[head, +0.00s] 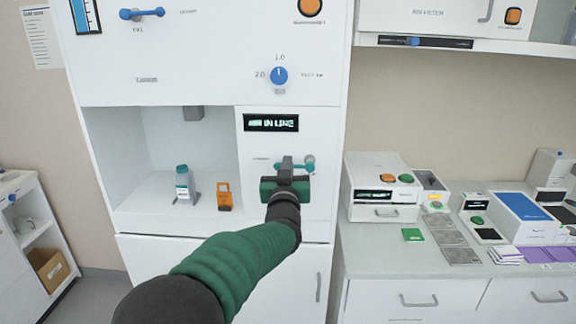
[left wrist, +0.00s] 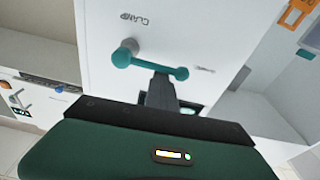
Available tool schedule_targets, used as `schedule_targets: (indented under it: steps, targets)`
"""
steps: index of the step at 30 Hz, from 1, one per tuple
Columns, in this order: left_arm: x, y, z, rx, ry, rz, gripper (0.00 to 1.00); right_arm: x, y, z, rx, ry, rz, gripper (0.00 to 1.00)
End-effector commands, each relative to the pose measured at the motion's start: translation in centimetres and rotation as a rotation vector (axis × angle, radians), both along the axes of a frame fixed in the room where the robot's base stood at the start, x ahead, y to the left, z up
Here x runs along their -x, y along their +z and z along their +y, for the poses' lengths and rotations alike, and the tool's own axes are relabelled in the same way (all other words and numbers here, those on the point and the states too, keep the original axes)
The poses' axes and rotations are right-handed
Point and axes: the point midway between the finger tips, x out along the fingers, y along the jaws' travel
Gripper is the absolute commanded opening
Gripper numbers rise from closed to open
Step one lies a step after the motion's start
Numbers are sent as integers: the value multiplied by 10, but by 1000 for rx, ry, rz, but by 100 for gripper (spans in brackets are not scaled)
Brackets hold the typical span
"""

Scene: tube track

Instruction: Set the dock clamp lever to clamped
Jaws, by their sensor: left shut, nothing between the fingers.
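The dock clamp lever is a teal bar (head: 308,163) with rounded ends, on the white panel under the dark display. In the left wrist view the lever (left wrist: 150,65) runs from a larger knob at left to a small ball at right. A "CLAMP" label is above its left end; a second label at right is too blurred to read. My left gripper (head: 286,165) is shut and empty in front of the lever, hiding part of it. Its fingers in the left wrist view (left wrist: 160,92) reach up to the bar near its right end; I cannot tell whether they touch it.
The display (head: 271,123) sits above the lever. To the left, an open bay holds a small capped bottle (head: 183,184) and an orange holder (head: 223,196). A counter (head: 370,262) at right carries several instruments.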

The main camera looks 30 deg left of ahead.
Motion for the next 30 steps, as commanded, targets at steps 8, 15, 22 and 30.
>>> schedule_targets:
  steps: [8,15,22,30]
  targets:
    - [3,36,4,-1,-2,-3,0,-1,21,0,0,0,-2,73]
    - [53,27,-25,0,-2,-6,0,0,9,0,0,0,0,73]
    - [75,24,-38,-1,-1,-3,0,0,6,0,0,0,0,73]
    - [77,24,-40,-3,-1,-3,0,0,6,0,0,0,0,73]
